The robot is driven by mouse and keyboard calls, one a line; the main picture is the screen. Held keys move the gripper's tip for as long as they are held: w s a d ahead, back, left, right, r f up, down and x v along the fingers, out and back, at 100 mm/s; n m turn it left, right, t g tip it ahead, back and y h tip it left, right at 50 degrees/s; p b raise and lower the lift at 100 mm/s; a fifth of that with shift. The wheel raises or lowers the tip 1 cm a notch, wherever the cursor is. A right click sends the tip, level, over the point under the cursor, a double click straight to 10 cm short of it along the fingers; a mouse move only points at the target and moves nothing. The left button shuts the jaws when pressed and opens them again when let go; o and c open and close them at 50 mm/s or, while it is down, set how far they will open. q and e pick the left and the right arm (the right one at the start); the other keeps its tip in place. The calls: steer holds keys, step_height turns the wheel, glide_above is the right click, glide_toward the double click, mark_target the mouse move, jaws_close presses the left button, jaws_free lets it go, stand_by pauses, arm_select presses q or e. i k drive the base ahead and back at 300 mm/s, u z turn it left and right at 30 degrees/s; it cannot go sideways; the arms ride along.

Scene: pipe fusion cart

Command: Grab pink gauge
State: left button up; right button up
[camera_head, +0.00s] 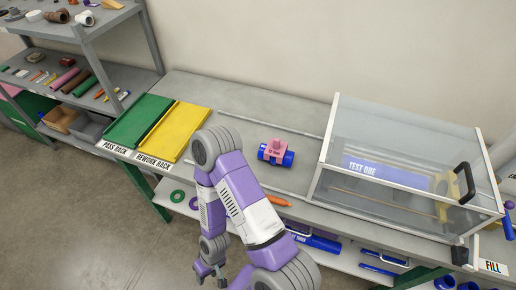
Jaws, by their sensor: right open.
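The pink gauge (276,147) sits on top of a short blue pipe piece (286,158) on the grey bench top, left of the clear test box. My right arm, purple and white, reaches across the front of the bench. My right gripper (210,275) hangs low in front of the bench, near the bottom of the picture, open and empty. It is well apart from the gauge, below and to its left. My left gripper is not in view.
Green (137,119) and yellow (179,130) rack trays lie on the bench at left. A clear-lidded box (402,128) with a black handle stands at right. An orange tool (279,201) lies at the front edge. A shelf unit (84,28) with parts stands at far left.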

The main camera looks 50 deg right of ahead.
mark_target(276, 148)
steer(key=k, duration=0.45)
steer(key=z, duration=0.7)
